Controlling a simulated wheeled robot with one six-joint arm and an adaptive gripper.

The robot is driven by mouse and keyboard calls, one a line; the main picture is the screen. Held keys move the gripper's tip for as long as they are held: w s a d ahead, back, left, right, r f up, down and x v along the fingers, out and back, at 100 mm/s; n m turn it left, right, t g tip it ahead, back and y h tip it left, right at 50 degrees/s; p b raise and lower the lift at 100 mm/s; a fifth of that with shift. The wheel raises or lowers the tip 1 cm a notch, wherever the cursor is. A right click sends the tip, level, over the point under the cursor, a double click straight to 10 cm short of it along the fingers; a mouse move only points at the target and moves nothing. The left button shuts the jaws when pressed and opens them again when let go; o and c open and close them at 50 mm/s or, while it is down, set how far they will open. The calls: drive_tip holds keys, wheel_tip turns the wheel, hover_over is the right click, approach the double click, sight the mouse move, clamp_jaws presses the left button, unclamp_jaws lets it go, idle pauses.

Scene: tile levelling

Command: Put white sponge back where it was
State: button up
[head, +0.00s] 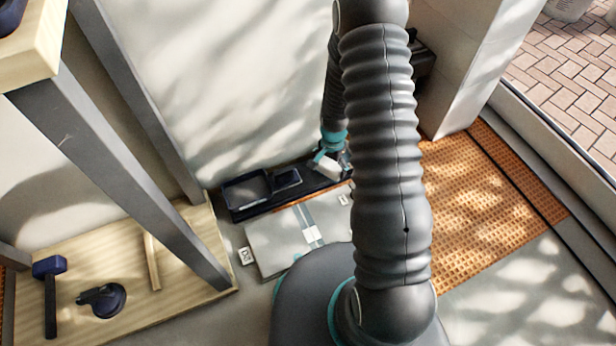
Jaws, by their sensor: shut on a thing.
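The white sponge (327,167) is a small pale block at the end of my arm, over the dark tray (240,212) along the wall. My gripper (330,156) is shut on it. The sponge is partly hidden by the gripper. I cannot tell whether the sponge touches the tray or hangs just above it. My arm hides the right end of the tray.
Two dark containers (247,190) sit in the tray's left part. Grey tiles (275,244) with small white pieces lie in front. A wooden shelf (190,262) at left holds a mallet (50,290) and a suction cup (103,299). Orange matting (470,190) lies right.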

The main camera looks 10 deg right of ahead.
drive_tip(key=w+d+m+b, duration=0.2)
drive_tip(key=d+m, duration=0.2)
drive_tip(key=m, duration=0.1)
drive_tip(key=b, duration=0.1)
hover_over(307, 174)
drive_tip(key=shift+m, duration=0.4)
wheel_tip(307, 174, down, 8)
drive_tip(key=shift+r, duration=0.2)
drive_tip(key=shift+a+f+b, duration=0.1)
drive_tip(key=shift+f+b, duration=0.4)
drive_tip(key=shift+f, duration=1.5)
drive_tip(key=shift+f, duration=0.2)
drive_tip(key=o, duration=0.7)
drive_tip(key=shift+r, duration=0.1)
